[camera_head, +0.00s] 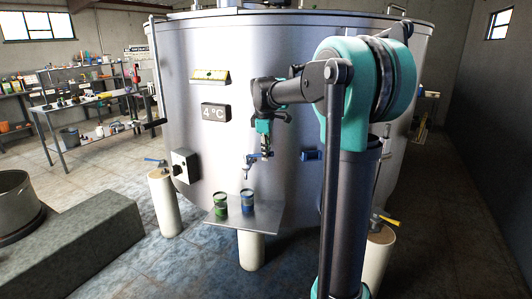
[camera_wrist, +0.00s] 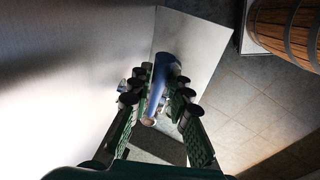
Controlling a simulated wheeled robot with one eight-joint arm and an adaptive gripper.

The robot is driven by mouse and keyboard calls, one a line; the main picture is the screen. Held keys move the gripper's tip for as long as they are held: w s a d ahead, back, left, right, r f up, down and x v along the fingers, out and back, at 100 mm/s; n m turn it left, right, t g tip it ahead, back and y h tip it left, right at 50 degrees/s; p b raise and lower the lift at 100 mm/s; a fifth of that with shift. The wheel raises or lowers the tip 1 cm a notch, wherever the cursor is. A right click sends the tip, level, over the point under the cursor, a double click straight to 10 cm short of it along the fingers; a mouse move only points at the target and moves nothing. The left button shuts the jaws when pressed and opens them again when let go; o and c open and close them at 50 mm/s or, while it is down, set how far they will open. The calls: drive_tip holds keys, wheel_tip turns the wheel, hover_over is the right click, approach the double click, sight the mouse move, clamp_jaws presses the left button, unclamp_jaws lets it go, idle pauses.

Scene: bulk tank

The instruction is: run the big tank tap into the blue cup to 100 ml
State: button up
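The big steel tank (camera_head: 225,55) fills the middle of the head view. Its tap (camera_head: 246,172) juts from the lower front, with blue on its upper part. The blue cup (camera_head: 248,204) stands upright on the small shelf below the tap. No stream shows; the cup's contents cannot be made out. My gripper (camera_head: 265,143) is just above and beside the tap. In the wrist view, my gripper's fingers (camera_wrist: 164,80) are spread either side of a long blue part (camera_wrist: 164,60), seemingly the tap handle. They look open; contact is unclear.
A green cup (camera_head: 221,208) stands left of the blue cup on the shelf (camera_head: 270,219). A wooden barrel (camera_wrist: 288,30) shows in the wrist view. A grey block (camera_head: 75,245) stands at lower left.

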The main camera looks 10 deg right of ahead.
clamp_jaws()
drive_tip(key=shift+s+a+m+h, duration=0.15)
drive_tip(key=shift+s+a+m, duration=0.2)
drive_tip(key=shift+m, duration=0.45)
drive_tip(key=shift+s+a+m+h, duration=0.1)
drive_tip(key=shift+s+a+m, duration=0.15)
drive_tip(key=shift+s+m, duration=0.4)
drive_tip(key=shift+s+a+m+h, duration=0.15)
drive_tip(key=shift+s+a+m, duration=0.15)
drive_tip(key=shift+m, duration=0.65)
drive_tip(key=o, duration=0.8)
unclamp_jaws()
drive_tip(key=shift+o, duration=0.2)
drive_tip(key=shift+r, duration=0.1)
drive_tip(key=v, duration=1.1)
drive_tip(key=shift+w+r, duration=0.15)
drive_tip(key=shift+r, duration=0.3)
